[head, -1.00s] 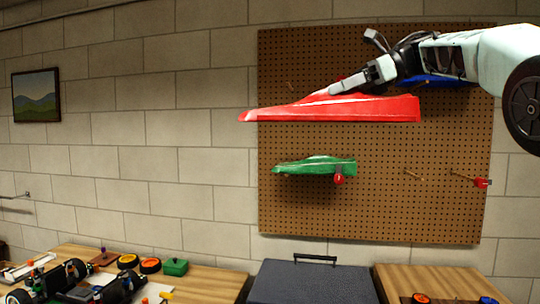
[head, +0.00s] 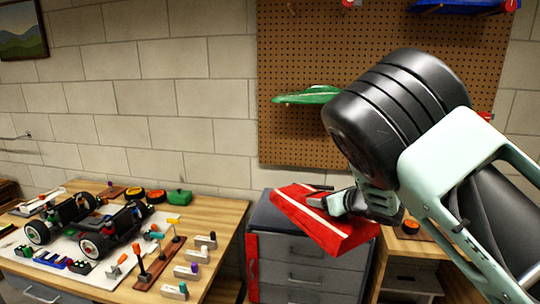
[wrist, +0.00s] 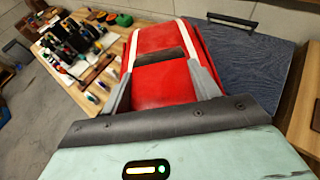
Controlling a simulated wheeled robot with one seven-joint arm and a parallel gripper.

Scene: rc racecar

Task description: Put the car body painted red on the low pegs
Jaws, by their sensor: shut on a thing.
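The red car body (head: 300,215) with a white stripe is held tilted in front of the grey tool chest in the head view. My gripper (head: 338,203) is shut on it. In the wrist view the red body (wrist: 160,88) fills the space between my two fingers (wrist: 160,70). The pegboard (head: 300,60) hangs on the wall above. One low peg's red end (head: 486,115) shows at its right; the other low right peg is hidden behind my arm. A green body (head: 305,95) hangs on the low left pegs.
A blue body (head: 455,6) is on the upper right pegs. The upper left peg's red end (head: 347,4) is bare. The workbench (head: 222,215) holds a car chassis (head: 90,225) and tools. The tool chest (head: 310,275) stands below the board.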

